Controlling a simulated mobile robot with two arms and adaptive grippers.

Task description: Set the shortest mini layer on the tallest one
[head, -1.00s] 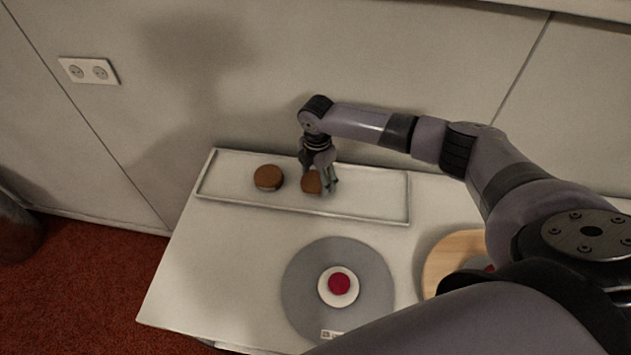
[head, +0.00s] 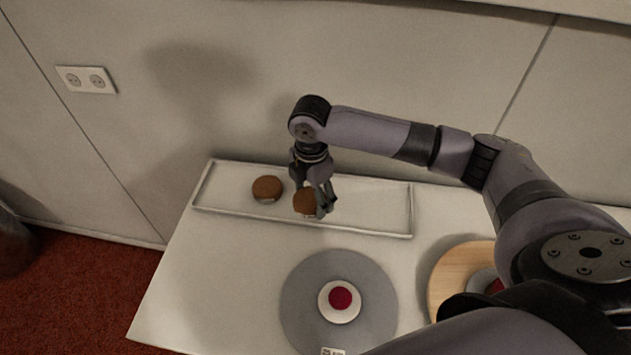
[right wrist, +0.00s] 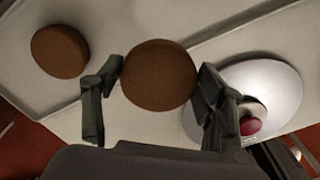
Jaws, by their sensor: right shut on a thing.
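In the right wrist view this layer (right wrist: 158,76) sits between the two fingers (right wrist: 155,100). A second brown-topped mini layer (head: 267,188) stands on the tray just to the left, apart from the gripper; it also shows in the right wrist view (right wrist: 60,51). My left gripper is not in view.
The white rectangular tray (head: 375,229) lies along the back of the white table (head: 190,300). A wooden round board (head: 445,275) with a grey disc and something red is at the right, partly hidden by my arm. A wall with a socket (head: 86,79) stands behind.

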